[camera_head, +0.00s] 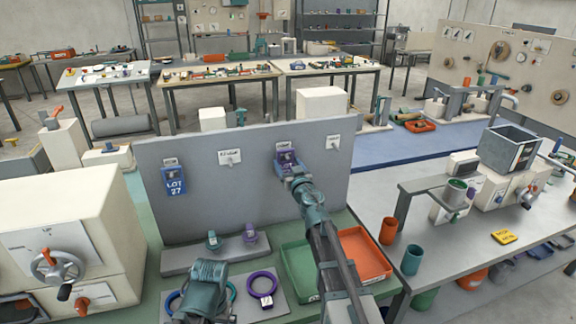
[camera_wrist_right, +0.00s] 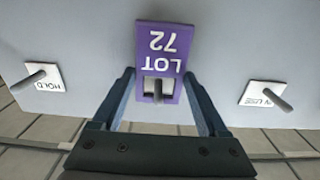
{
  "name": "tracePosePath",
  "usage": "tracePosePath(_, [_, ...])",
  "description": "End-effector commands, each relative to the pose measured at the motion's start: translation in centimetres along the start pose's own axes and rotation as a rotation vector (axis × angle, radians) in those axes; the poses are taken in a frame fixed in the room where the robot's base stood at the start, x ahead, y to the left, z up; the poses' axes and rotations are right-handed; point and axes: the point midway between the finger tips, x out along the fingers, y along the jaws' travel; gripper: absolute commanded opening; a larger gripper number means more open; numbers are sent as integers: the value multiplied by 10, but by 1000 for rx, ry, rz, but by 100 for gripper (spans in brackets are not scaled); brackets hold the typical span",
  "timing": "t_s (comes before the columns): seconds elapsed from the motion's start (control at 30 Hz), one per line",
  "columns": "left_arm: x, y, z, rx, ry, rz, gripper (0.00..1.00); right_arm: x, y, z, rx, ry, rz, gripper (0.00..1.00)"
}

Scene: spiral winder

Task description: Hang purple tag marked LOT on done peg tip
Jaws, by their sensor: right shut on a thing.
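The purple tag (camera_wrist_right: 163,40), marked LOT 72, stands close in front of the grey board (camera_head: 190,217). My right gripper (camera_head: 289,163) is shut on this tag, with one finger on each side of it in the right wrist view (camera_wrist_right: 160,82). A dark peg (camera_wrist_right: 158,90) shows in the tag's window, with a white label behind it. I cannot tell how far the peg goes through. The label above the tag is too small to read. My left arm shows as a teal part at the bottom; its fingers cannot be made out.
A blue LOT 27 tag (camera_head: 173,183) hangs at the board's left. A green tray (camera_head: 299,270) and an orange tray (camera_head: 363,255) lie below.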

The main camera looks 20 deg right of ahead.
Motion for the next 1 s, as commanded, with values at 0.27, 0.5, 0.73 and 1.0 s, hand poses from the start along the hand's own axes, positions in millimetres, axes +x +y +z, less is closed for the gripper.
tracePosePath(0.27, [0, 0, 0, 0, 0, 0, 96, 0, 0, 0, 0, 0, 0, 21])
tracePosePath(0.5, [0, 0, 0, 0, 0, 0, 96, 0, 0, 0, 0, 0, 0, 100])
tracePosePath(0.73, [0, 0, 0, 0, 0, 0, 96, -2, 0, 0, 0, 0, 0, 100])
tracePosePath(1.0, [0, 0, 0, 0, 0, 0, 96, -26, 0, 0, 0, 0, 0, 100])
